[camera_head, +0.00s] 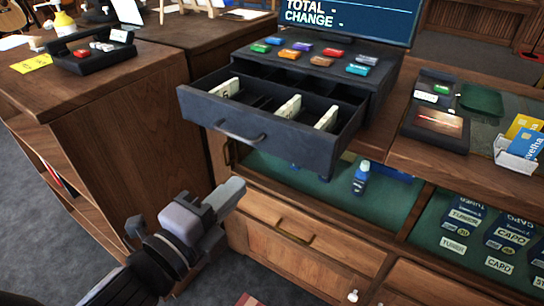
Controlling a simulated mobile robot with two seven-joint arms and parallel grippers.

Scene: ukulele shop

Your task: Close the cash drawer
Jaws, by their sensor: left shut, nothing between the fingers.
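The cash drawer (190,104) is dark grey and pulled far out of the register (375,97) on the wooden counter. Its compartments hold several upright stacks of notes, and a bar handle (241,136) is on its front face. The register has a screen reading TOTAL and CHANGE and several coloured keys on top. My left gripper (236,190) is shut and empty, below and in front of the drawer, apart from the handle in the picture. My right gripper is not in view.
A glass-fronted cabinet with a small blue bottle (361,178) and packets lies below the counter. A wooden side counter (130,90) with a black tray (92,50) stands at the left. A card holder (518,150) is at the right. Grey floor is free at the lower left.

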